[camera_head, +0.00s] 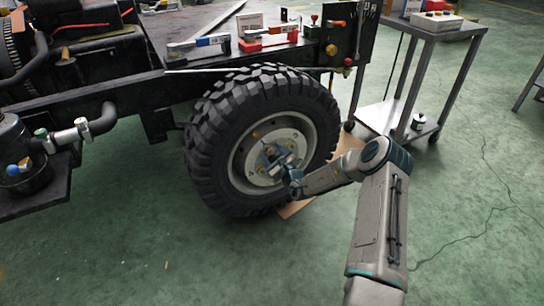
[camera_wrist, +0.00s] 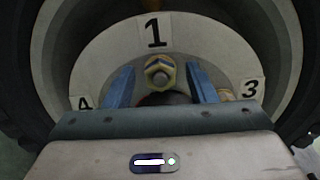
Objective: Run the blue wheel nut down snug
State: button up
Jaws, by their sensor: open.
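The big wheel (camera_head: 213,119) has a pale hub plate (camera_head: 243,169). In the wrist view the hub plate (camera_wrist: 100,50) carries labels 1, 3 and 4. A hex nut (camera_wrist: 160,72) sits below label 1; it looks yellowish with a blue part across its face. How far it is threaded on cannot be told. My gripper (camera_head: 277,158) is in front of the hub, and its own arm hides part of it. In the wrist view my gripper (camera_wrist: 161,80) is open, with blue fingers left and right of the nut, apart from it.
The chassis rail (camera_head: 110,95) runs above and left of the wheel, with tools on the deck above. A pipe (camera_head: 98,122) juts out at left. A metal cart (camera_head: 440,32) stands at right. The green floor in front is clear.

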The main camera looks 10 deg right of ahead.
jog(key=c, duration=1)
jog(key=shift+r+m+p, duration=0.15)
jog(key=shift+m+p, duration=0.15)
jog(key=shift+p, duration=0.25)
jog(key=shift+r+m+p, duration=0.1)
jog(key=shift+m+p, duration=0.9)
jog(key=shift+p, duration=0.2)
jog(key=shift+d+f+m+p, duration=0.15)
jog(key=shift+m+p, duration=0.35)
jog(key=shift+m, duration=0.3)
jog(key=shift+a+f+m+p, duration=0.1)
jog(key=shift+m+p, duration=0.4)
jog(key=shift+m, duration=0.3)
jog(key=o, duration=1)
